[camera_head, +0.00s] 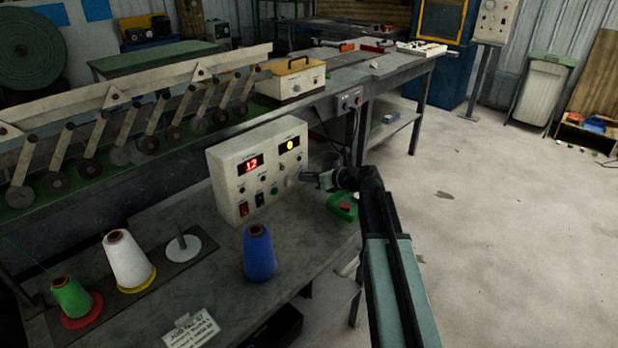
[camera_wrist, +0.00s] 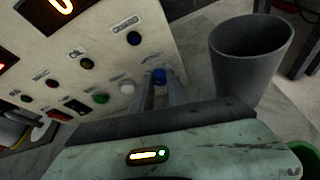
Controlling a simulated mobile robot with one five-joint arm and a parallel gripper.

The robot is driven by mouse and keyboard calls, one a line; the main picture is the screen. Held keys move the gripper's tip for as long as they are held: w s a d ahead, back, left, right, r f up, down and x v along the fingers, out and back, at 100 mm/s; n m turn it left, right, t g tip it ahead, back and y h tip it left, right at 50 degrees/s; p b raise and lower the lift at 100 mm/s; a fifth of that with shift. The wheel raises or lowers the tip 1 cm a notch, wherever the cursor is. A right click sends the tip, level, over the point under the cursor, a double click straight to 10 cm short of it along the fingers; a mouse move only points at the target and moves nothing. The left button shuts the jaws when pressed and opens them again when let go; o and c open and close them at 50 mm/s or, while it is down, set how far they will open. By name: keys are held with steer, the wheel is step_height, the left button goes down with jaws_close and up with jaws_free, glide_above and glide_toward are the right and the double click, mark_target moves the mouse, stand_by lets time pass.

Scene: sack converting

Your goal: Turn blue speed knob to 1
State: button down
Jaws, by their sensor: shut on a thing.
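The cream control box (camera_head: 258,165) stands on the grey bench, with a red display reading 12 (camera_head: 250,163) and a smaller yellow display (camera_head: 290,144), seemingly showing 0. In the wrist view, a blue knob (camera_wrist: 158,75) sits low on the panel face (camera_wrist: 112,62), between my two fingertips. My gripper (camera_wrist: 160,84) is shut on this knob. In the head view my gripper (camera_head: 308,178) reaches the box's right side from the right and hides the knob. The knob's pointer and scale cannot be made out. A second, dark blue knob (camera_wrist: 134,38) sits above it, clear of the fingers.
A dark grey cup (camera_wrist: 250,52) stands close to my gripper's right. Blue (camera_head: 259,254), white (camera_head: 128,262) and green (camera_head: 72,298) thread cones stand on the bench. The floor at right is open.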

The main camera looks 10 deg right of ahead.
steer(key=shift+s+a+f+n+t+h, duration=0.1)
steer(key=shift+n+t+h, duration=0.15)
steer(key=shift+n+h, duration=0.25)
steer(key=shift+s+a+f+n+t+h, duration=0.1)
steer(key=shift+n+t+h, duration=0.2)
steer(key=shift+n, duration=0.4)
steer(key=n+b, duration=0.1)
steer(key=n+t+h+b, duration=0.1)
steer(key=n, duration=0.1)
steer(key=shift+s+a+f+t, duration=0.15)
steer(key=shift+a+t, duration=0.05)
steer(key=shift+t, duration=0.05)
steer(key=n+b, duration=0.1)
steer(key=n+t+h+b, duration=0.1)
steer(key=n+t+b, duration=0.1)
steer(key=n, duration=0.1)
steer(key=shift+s+a+f+b, duration=0.1)
steer(key=shift+a+f+b, duration=0.05)
steer(key=shift+f+b, duration=0.15)
steer(key=shift+r+n+t+h+b, duration=0.1)
steer(key=shift+n+t+h+b, duration=0.3)
steer(key=shift+n+b, duration=0.75)
steer(key=c, duration=1.3)
jaws_free()
